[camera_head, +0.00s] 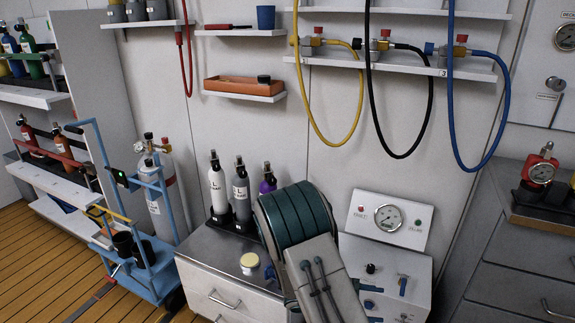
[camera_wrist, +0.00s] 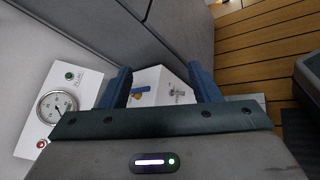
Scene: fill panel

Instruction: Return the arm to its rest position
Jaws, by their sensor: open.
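My gripper (camera_wrist: 160,70) shows in the wrist view with its two blue fingers spread wide apart. Nothing is held between them. Beyond the fingers is a white box (camera_wrist: 150,77) with a brass-coloured fitting and a small handle on its face. In the head view my arm, with a dark green ribbed part and a grey link, rises in front of the bench beside the fill panel (camera_head: 362,209). My gripper itself cannot be made out in the head view. The fill panel's round gauge (camera_wrist: 57,107) is at the left in the wrist view.
A bench with drawers (camera_head: 215,285) carries several small cylinders, left of my arm. A blue cart (camera_head: 160,270) with a grey cylinder (camera_head: 155,190) stands further left. Yellow, black and blue hoses (camera_head: 485,130) hang from the wall shelf. Wooden floor (camera_head: 40,265) is open at lower left.

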